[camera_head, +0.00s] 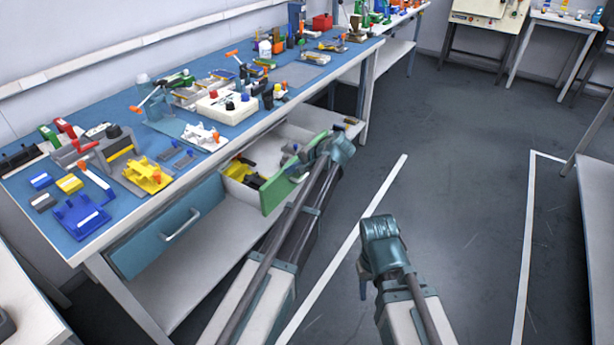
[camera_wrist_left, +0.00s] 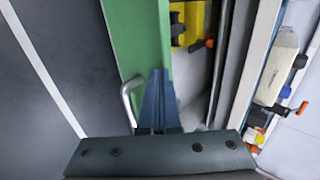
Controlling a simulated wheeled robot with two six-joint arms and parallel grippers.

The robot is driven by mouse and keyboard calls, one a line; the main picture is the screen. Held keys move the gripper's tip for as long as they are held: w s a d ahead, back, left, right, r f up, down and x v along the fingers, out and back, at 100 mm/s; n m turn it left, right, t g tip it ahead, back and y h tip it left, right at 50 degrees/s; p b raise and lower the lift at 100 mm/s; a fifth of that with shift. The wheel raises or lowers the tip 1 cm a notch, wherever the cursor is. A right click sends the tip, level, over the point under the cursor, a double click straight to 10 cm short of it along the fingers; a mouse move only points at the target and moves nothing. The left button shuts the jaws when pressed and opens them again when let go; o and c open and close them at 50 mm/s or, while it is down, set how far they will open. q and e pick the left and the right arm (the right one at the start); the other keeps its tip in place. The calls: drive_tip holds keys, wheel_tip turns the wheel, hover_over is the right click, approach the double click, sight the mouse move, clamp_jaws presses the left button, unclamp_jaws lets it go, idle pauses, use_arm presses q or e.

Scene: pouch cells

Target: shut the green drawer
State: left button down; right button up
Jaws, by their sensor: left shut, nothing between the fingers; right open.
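The green drawer (camera_head: 272,200) is open and sticks out from under the blue-topped bench, with yellow, black and other parts inside. Its green front (camera_wrist_left: 137,40) and pale handle (camera_wrist_left: 127,100) show in the left wrist view. My left gripper (camera_head: 318,146) is at the far end of the green front. In the left wrist view its closed blue fingers (camera_wrist_left: 157,76) lie over the front panel's inner edge, just beside the handle, with nothing between them. I cannot tell whether they touch the panel. My right gripper (camera_head: 364,284) is open and empty above the floor, away from the drawer.
A closed blue drawer (camera_head: 168,236) is left of the green one, above a lower shelf (camera_head: 190,275). The bench top (camera_head: 135,207) is crowded with fixtures, trays and tools. The floor (camera_head: 460,170) to the right is clear. Another table (camera_head: 598,200) stands at the right edge.

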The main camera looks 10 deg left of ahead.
use_arm(q)
drive_tip(key=w+a, duration=0.3)
drive_tip(key=a, duration=0.5)
drive_tip(key=w+a, duration=0.3)
drive_tip(key=a, duration=0.6)
drive_tip(key=shift+w, duration=0.1)
drive_tip(key=d+f+p+v, duration=0.2)
drive_tip(key=p+v, duration=0.5)
drive_tip(key=v, duration=0.6)
drive_tip(key=shift+s, duration=0.45)
use_arm(e)
wheel_tip(320, 180, up, 7)
drive_tip(key=d, duration=0.2)
